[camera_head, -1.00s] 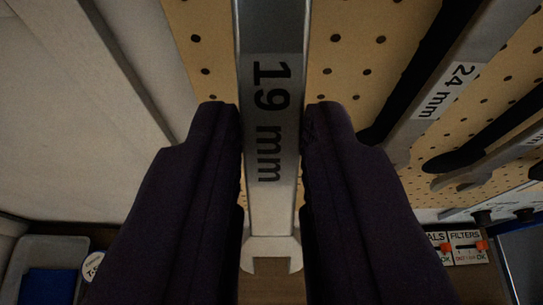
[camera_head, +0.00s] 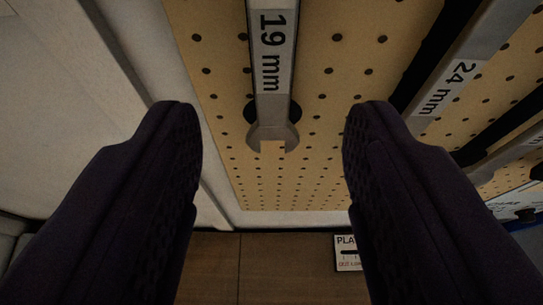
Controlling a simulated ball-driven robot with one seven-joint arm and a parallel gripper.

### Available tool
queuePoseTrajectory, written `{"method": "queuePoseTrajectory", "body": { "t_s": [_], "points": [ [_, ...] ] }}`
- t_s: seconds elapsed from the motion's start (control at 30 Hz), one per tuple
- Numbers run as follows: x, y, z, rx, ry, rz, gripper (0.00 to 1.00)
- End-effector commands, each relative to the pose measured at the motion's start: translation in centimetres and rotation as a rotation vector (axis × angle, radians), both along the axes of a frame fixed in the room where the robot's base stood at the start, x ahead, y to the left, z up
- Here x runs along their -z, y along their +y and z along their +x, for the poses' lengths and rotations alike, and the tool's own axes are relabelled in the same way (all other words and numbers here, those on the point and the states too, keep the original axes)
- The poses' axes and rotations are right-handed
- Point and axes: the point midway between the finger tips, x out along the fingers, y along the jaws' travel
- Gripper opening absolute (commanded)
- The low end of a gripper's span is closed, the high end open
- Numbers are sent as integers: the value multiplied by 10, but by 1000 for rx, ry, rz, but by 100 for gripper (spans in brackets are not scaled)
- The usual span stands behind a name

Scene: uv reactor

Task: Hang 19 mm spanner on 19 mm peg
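The 19 mm spanner (camera_head: 272,75) is against the perforated board at the top centre, its label readable and its open jaw toward the picture's bottom. A dark outline or shadow shows on the board around its jaw. The 19 mm peg is not visible; the spanner's upper end is out of the picture. My gripper (camera_head: 273,125) is open, with one dark finger on each side and a wide gap between them. Neither finger touches the spanner.
The tan pegboard (camera_head: 330,140) has a pale edge at left and bottom. A 24 mm spanner (camera_head: 455,85) is at right, with another spanner (camera_head: 510,155) beyond it. A small sign (camera_head: 347,252) sits below, on or near a brown wood surface (camera_head: 260,265).

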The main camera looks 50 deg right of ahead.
Motion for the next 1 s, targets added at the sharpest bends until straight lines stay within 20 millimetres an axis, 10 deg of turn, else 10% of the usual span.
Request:
{"method": "queuePoseTrajectory", "body": {
  "t_s": [1.0],
  "points": [
    [-18, 79, -55, -70, 0, 15, 51]
  ]
}}
